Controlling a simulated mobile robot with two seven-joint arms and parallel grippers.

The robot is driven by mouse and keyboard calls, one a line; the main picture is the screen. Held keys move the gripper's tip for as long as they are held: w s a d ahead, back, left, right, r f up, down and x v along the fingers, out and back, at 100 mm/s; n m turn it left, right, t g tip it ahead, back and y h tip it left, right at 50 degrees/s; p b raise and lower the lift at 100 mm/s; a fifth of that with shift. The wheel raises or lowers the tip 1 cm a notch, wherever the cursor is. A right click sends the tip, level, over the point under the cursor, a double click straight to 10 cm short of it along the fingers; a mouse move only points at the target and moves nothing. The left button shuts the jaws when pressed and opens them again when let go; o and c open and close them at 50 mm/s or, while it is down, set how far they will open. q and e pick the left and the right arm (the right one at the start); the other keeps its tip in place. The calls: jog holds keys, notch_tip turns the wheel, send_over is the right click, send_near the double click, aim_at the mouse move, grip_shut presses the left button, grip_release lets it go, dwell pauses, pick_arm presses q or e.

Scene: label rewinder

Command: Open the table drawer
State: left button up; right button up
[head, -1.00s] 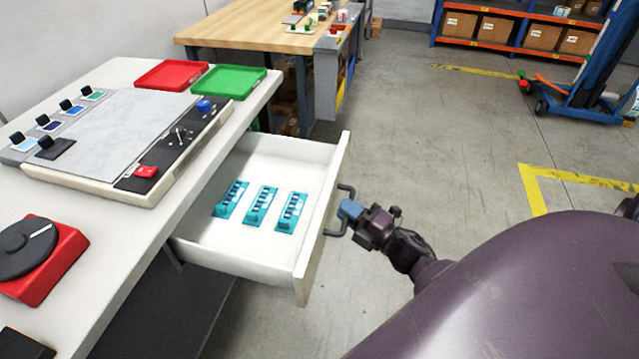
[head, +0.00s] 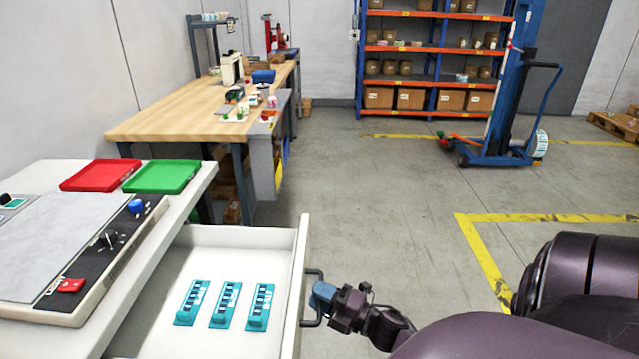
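The white table drawer (head: 205,262) stands pulled out from the white table (head: 190,215) in the head view. Several teal parts (head: 225,305) lie in a row inside it. A dark grey bar handle (head: 314,272) is on its front panel. My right gripper (head: 322,297), with blue fingertips, is at the handle, its fingers around or against the bar. It looks closed on it, though the far finger is hidden. My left gripper is not in view.
A red tray (head: 101,175) and a green tray (head: 162,176) sit on the table beside a control panel (head: 90,255). A wooden workbench (head: 190,115) stands behind. A blue lift (head: 510,110) and shelves (head: 415,60) are farther back.

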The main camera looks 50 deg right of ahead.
dwell(0.3)
jog(key=v, duration=1)
jog(key=shift+s+d, duration=0.15)
jog(key=shift+s, duration=0.2)
